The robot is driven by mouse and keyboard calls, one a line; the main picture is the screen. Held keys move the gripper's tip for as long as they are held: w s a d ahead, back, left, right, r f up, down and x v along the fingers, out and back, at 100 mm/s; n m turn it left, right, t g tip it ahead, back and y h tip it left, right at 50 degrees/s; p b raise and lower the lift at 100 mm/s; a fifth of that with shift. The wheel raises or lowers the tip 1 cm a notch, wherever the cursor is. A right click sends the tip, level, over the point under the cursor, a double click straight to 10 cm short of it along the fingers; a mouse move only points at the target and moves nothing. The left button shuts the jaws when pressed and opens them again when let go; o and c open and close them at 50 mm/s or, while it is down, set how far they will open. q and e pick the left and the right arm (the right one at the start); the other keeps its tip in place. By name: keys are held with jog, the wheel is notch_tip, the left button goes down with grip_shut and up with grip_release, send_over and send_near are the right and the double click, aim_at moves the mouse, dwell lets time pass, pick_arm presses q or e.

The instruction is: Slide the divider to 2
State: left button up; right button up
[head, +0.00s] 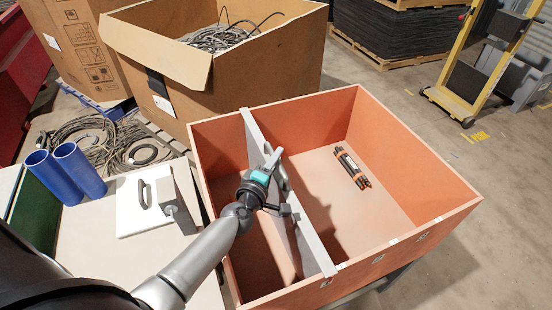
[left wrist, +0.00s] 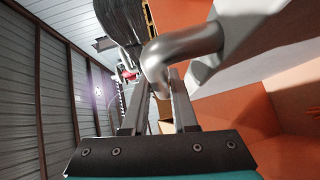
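The divider (head: 313,243) is a thin pale grey panel standing upright across the orange bin (head: 420,212), left of its middle. Its front end meets the front rim near the leftmost small white label (head: 327,282); the marks on the labels are too small to read. A curved metal handle (left wrist: 190,43) is on the divider. My left gripper (head: 272,160), with a teal body, is at the handle. In the left wrist view its two fingers (left wrist: 159,90) stand close on either side of the handle's bent end, which fills the gap. My right gripper is not in view.
A dark bundle with orange bands (head: 352,168) lies in the wide compartment right of the divider. Blue cylinders (head: 80,172) and a white board with a handle (head: 140,208) are on the table at left. A cardboard box of cables (head: 255,75) stands behind the bin.

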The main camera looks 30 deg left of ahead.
pick_arm(q)
grip_shut()
dwell(1.0)
